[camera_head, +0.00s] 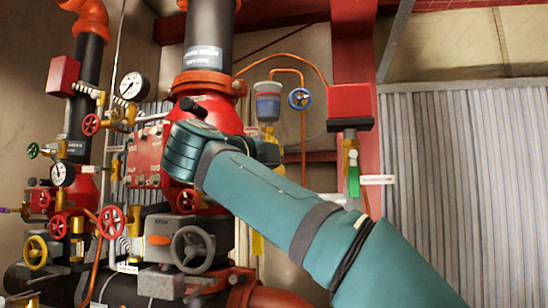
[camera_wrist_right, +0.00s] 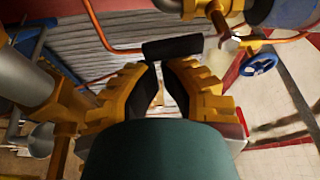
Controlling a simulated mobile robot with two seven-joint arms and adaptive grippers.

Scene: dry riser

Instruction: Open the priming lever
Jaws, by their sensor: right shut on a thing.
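My right gripper (camera_wrist_right: 161,64) has its yellow-brown fingers closed in around a black handle (camera_wrist_right: 172,47), with a narrow gap between the fingers below it. I take this handle for the priming lever, though no readable label confirms it. In the head view a black handle end (camera_head: 192,107) sticks out just above my teal right wrist, in front of the red valve body (camera_head: 222,108). My wrist and forearm hide the right fingers and most of the lever there. My left gripper is not in view.
Pipes, gauges (camera_head: 132,86) and red handwheels (camera_head: 111,221) crowd the left. A grey handwheel (camera_head: 192,248) sits below my right wrist. A red box (camera_head: 350,105) and a green handle (camera_head: 353,180) are to the right. The corrugated wall (camera_head: 460,190) at far right is clear.

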